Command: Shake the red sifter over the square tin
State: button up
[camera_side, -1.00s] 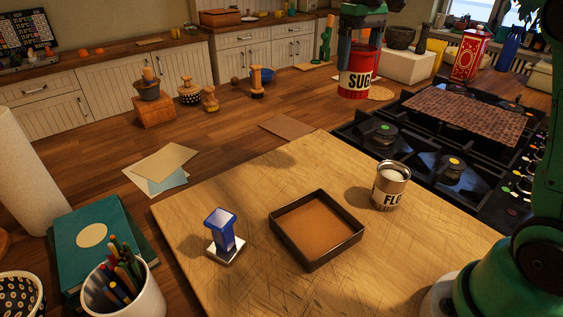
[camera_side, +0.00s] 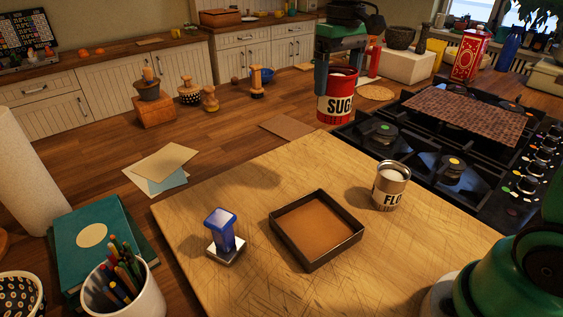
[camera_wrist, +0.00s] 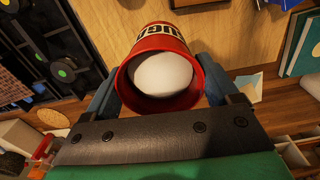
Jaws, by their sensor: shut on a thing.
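The red sifter (camera_side: 338,104), with a white label reading "SUG", is held upright in the air by my gripper (camera_side: 339,85), above the far part of the wooden board. In the wrist view, the red sifter (camera_wrist: 161,110) sits between the two blue-grey fingers of my gripper (camera_wrist: 165,97), and white contents show inside its rim. The square tin (camera_side: 317,262) lies on the board, dark-rimmed with a flat brown inside. The sifter is beyond the tin, not over it.
A silver flour can (camera_side: 391,188) stands right of the tin. A blue-handled stamp (camera_side: 224,235) stands to its left. The black gas hob (camera_side: 440,165) is at right. A pen cup (camera_side: 124,285) and teal book (camera_side: 98,245) are at front left.

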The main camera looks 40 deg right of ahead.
jog(key=s+a+f, duration=0.5)
jog(key=s+a, duration=0.1)
jog(key=a, duration=0.3)
jog(key=shift+s+f+n, duration=0.25)
jog(key=shift+s+n, duration=0.1)
jog(key=shift+n, duration=0.05)
jog(key=shift+f, duration=1.5)
jog(key=shift+w+d, duration=0.1)
jog(key=shift+d, duration=0.3)
jog(key=shift+a, duration=0.1)
jog(key=shift+s+a, duration=0.2)
jog(key=shift+a, duration=0.6)
jog(key=shift+d, duration=0.1)
